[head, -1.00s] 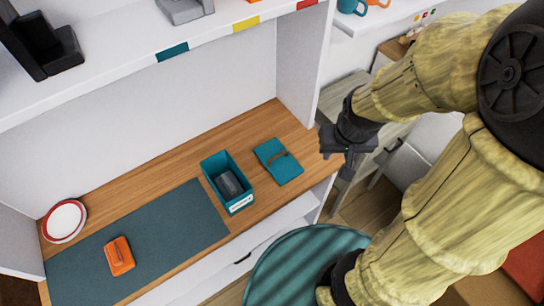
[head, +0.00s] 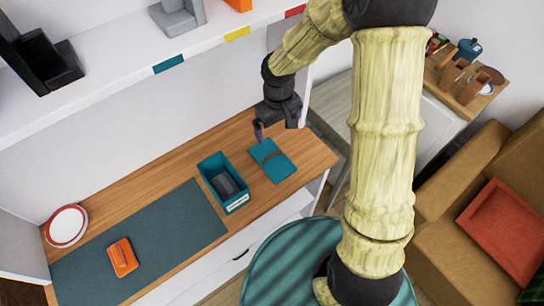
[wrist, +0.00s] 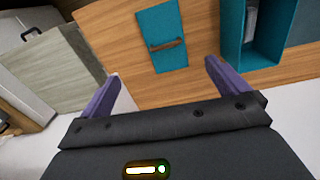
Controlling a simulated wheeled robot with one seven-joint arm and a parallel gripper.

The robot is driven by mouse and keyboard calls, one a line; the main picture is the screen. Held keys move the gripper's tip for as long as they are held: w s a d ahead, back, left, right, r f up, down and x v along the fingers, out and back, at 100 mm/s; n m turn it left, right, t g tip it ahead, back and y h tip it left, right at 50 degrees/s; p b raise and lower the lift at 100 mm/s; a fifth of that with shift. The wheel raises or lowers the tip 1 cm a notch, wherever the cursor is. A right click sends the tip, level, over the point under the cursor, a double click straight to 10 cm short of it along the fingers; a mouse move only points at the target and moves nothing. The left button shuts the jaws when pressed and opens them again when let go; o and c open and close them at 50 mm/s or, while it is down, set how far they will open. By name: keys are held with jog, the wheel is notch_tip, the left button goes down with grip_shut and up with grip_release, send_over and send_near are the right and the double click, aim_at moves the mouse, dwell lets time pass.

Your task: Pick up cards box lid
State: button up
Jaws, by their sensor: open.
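The cards box lid (head: 281,164) is a flat teal panel with a brown strap-like handle, lying on the wooden counter to the right of the box. In the wrist view the lid (wrist: 168,62) lies beyond my fingertips, between them in the picture. The teal cards box (head: 217,172) stands open with a dark object inside; part of the box (wrist: 279,28) shows at the upper right of the wrist view. My gripper (head: 263,130) is above the counter near the lid's far edge. Its purple fingers (wrist: 159,82) are spread apart and empty.
A dark mat (head: 150,245) with an orange object (head: 122,257) covers the counter's left part. A red-rimmed plate (head: 66,227) leans at the far left. A white shelf (head: 120,78) overhangs the counter. A round teal table (head: 290,262) stands in front.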

jog(key=shift+w+a+f+n, duration=0.15)
jog(key=shift+w+a+f, duration=0.15)
jog(key=shift+a, duration=0.2)
jog(key=shift+w+a+f+n, duration=0.2)
jog(key=shift+w+a, duration=0.1)
jog(key=shift+a, duration=0.2)
jog(key=p, duration=0.1)
send_near(272, 156)
jog(key=f, duration=0.5)
jog(key=shift+w+a+f, duration=0.1)
jog(key=shift+w+a, duration=0.05)
jog(key=shift+w, duration=0.1)
jog(key=shift+f, duration=0.5)
jog(key=shift+f+p, duration=0.1)
jog(key=shift+p, duration=0.2)
jog(key=shift+w+f+p, duration=0.15)
jog(key=shift+f+p, duration=0.6)
jog(key=shift+f, duration=1.75)
